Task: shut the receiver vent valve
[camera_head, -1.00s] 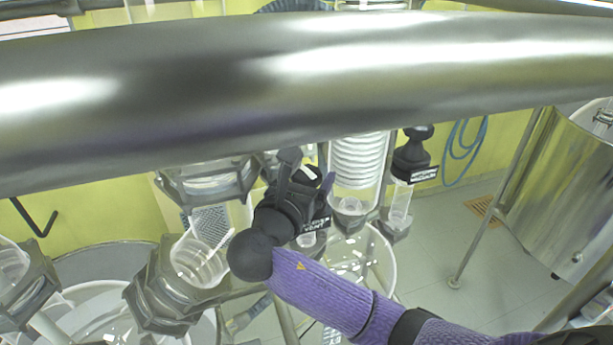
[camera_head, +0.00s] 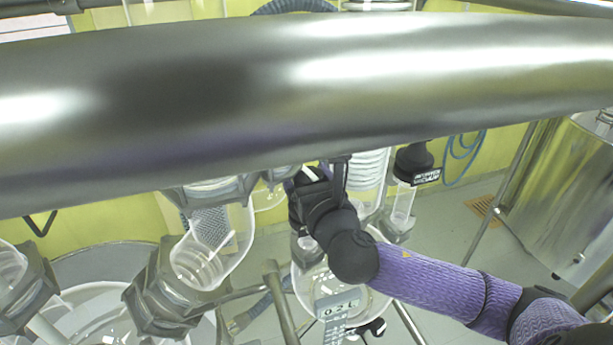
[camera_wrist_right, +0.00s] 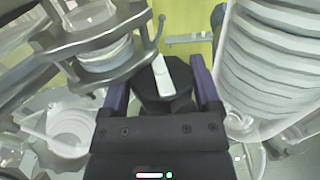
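The vent valve's black knob with a white stripe (camera_head: 313,174) shows at the middle of the head view, just under the big metal pipe. The knob also shows in the right wrist view (camera_wrist_right: 163,85). My right gripper (camera_head: 320,171) reaches it from below right. In the right wrist view, my right gripper's two purple-edged fingers (camera_wrist_right: 160,88) stand on either side of the knob. They are spread; a gap shows on the left, while the right finger is very close to the knob. The valve's body and label are hidden behind my gripper. My left gripper is not in view.
A thick metal pipe (camera_head: 300,95) crosses the head view above the gripper. A ribbed glass condenser (camera_head: 370,170) and another black-capped valve with a label (camera_head: 414,163) stand close on the right. A clamped glass flange (camera_head: 205,192) is on the left. A round glass vessel (camera_head: 300,285) is below.

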